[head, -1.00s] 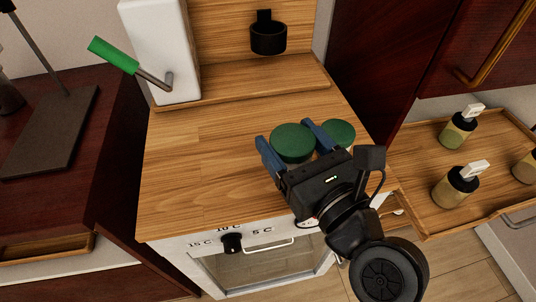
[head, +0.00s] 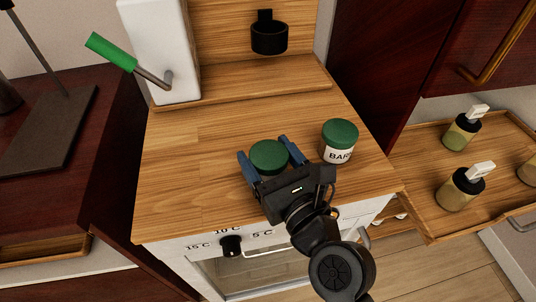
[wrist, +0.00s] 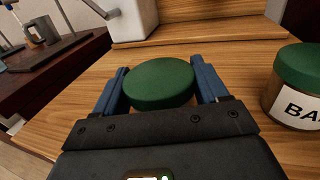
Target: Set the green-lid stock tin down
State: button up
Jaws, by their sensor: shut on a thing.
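My gripper (head: 268,162) is shut on a tin with a green lid (head: 268,155), one blue finger on each side of it. In the wrist view the held tin's green lid (wrist: 160,83) fills the gap between the fingers (wrist: 160,85). The gripper hides most of its body, and I cannot tell whether its base touches the wooden worktop (head: 190,165). A second green-lid tin (head: 339,141), its label beginning "BAR", stands upright on the worktop to the right, apart from my gripper. It also shows at the wrist view's right edge (wrist: 298,90).
A white dispenser with a green-handled lever (head: 110,52) stands at the back left. A black cup holder (head: 269,38) is on the back panel. A wooden tray (head: 432,222) with several dropper bottles is at the right. The worktop's left and middle are clear.

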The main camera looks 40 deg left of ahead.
jog(key=shift+f, duration=0.15)
jog(key=o, duration=1.1)
jog(key=shift+r, duration=0.25)
jog(key=v, duration=1.2)
jog(key=shift+s+b, duration=0.1)
jog(key=shift+b, duration=0.25)
